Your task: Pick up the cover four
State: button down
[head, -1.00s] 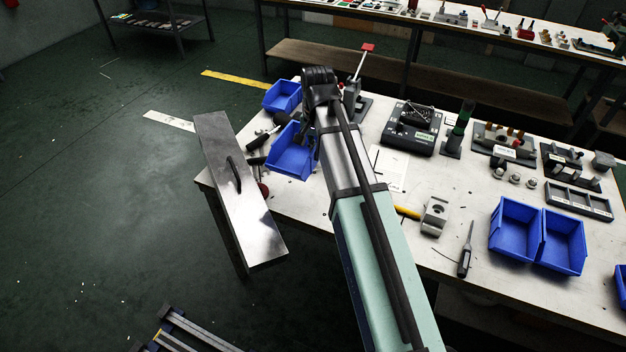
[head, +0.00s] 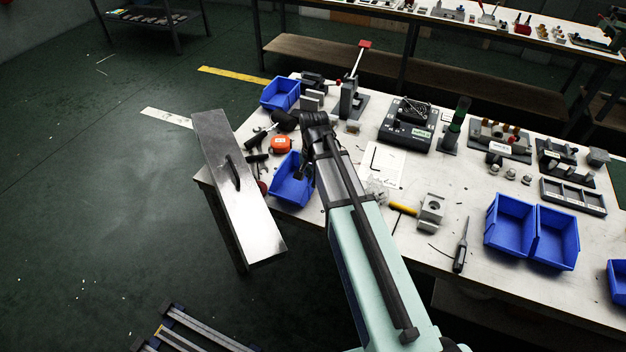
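A long flat metal cover with a dark bar handle, which I take to be cover four (head: 246,217), shows at the left end of the workbench, overlapping its corner in the view. It lies slantwise, and what supports it is hidden. No label on it can be read. My arm reaches up over the bench and bends down at its far end. My gripper (head: 304,168) shows only as a small dark part over a blue bin, right of the cover and apart from its handle. Its fingers are too small and hidden to tell whether open or shut.
The workbench (head: 335,225) carries blue bins (head: 292,188), an orange tape measure (head: 281,145), a lever press (head: 351,98), a dark device (head: 408,122) and a screwdriver (head: 461,246). Dark rails (head: 185,335) stand low at the bottom.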

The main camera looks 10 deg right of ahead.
jog(key=shift+f, duration=0.25)
jog(key=shift+f, duration=0.15)
jog(key=c, duration=1.3)
grip_release()
notch_tip(320, 180, up, 11)
jog(key=shift+d+r+b, duration=0.1)
jog(key=shift+r+b, duration=0.05)
jog(key=shift+b, duration=0.9)
jog(key=shift+r, duration=0.55)
jog(key=shift+c, duration=0.5)
